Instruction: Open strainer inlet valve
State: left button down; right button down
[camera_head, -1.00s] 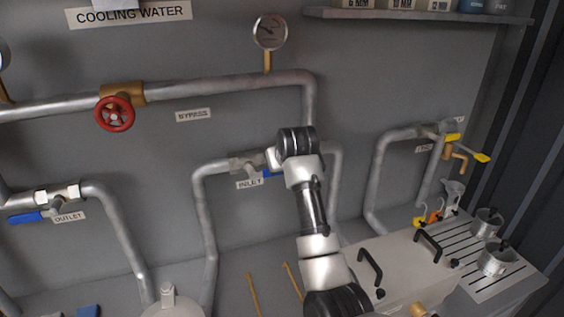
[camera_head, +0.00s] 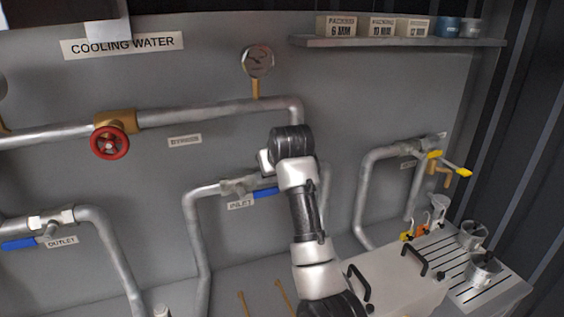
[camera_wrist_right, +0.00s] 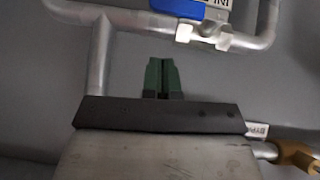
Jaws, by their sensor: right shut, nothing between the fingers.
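The strainer inlet valve (camera_head: 236,187) sits on a grey pipe above the INLET label (camera_head: 240,204). Its blue lever (camera_head: 265,193) points right, roughly along the horizontal pipe, and its right end meets my right arm's outline. The lever also shows at the top edge of the right wrist view (camera_wrist_right: 180,6), beside the silver valve body (camera_wrist_right: 203,29). My right gripper (camera_wrist_right: 162,62) has green fingers, pressed together and empty, apart from the lever in that picture. In the head view the fingers are hidden by my right wrist. My left gripper is not identifiable in these frames.
The bypass valve's red handwheel (camera_head: 109,143) is up left, and the outlet valve's blue lever (camera_head: 19,243) is at far left. A grey box (camera_head: 395,285) with black handles stands at lower right. A shelf (camera_head: 400,42) with boxes is above.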

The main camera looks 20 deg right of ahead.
jog(key=b+v, duration=0.1)
jog(key=v, duration=0.4)
jog(key=shift+s+d+r+b, duration=0.15)
jog(key=shift+s+r+b, duration=0.1)
jog(key=shift+r+b, duration=0.1)
jog(key=shift+f, duration=0.1)
